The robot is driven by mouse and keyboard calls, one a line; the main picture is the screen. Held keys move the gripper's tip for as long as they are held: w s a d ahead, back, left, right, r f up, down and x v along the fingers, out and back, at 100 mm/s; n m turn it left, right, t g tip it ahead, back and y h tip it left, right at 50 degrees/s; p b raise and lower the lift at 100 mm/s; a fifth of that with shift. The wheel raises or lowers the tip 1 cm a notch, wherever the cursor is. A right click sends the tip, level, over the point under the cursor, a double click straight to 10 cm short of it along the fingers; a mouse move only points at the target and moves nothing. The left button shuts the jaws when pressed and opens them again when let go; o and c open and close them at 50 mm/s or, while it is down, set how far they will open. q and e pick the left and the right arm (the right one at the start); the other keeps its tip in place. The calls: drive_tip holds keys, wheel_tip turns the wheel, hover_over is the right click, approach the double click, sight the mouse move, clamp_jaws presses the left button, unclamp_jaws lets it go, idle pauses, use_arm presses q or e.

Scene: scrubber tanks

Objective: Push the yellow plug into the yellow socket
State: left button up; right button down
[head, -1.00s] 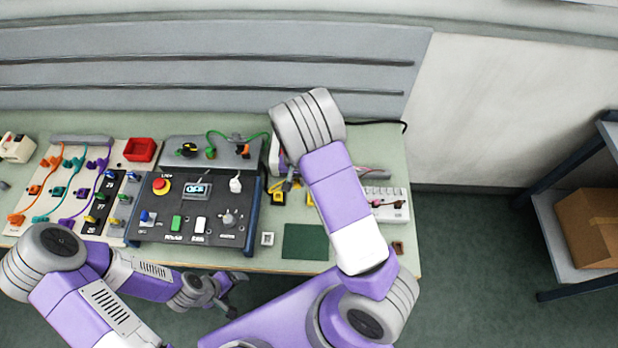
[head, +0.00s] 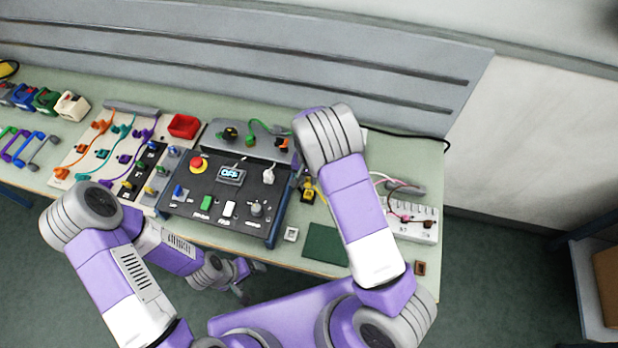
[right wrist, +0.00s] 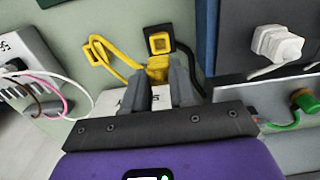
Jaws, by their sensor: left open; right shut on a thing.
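In the right wrist view, my right gripper (right wrist: 162,78) is shut on the yellow plug (right wrist: 156,66), which shows just beyond the fingertips. The yellow socket (right wrist: 160,42), a square yellow ring in a black housing, lies directly beyond the plug, very close to it. I cannot tell whether the plug touches or enters it. In the head view, my right arm hides the right gripper; a bit of yellow (head: 308,190) shows beside the arm. My left gripper (head: 248,279) is open and empty at the table's front edge.
A yellow cable (right wrist: 105,58) loops left of the plug. A power strip (head: 412,222) with cables stands right of my arm. The black control panel (head: 225,195), its display reading OFF, stands left. A green mat (head: 326,243) lies near the front edge.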

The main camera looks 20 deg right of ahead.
sight(309, 186)
drive_tip(key=shift+f, duration=0.1)
drive_tip(key=shift+f+b, duration=1.7)
drive_tip(key=shift+f, duration=0.45)
drive_tip(key=shift+f, duration=0.25)
drive_tip(key=shift+f+b, duration=0.75)
drive_tip(key=shift+b, duration=0.05)
drive_tip(key=shift+c, duration=1.8)
unclamp_jaws()
wheel_tip(309, 186, up, 9)
drive_tip(key=p, duration=0.6)
drive_tip(key=shift+f, duration=0.15)
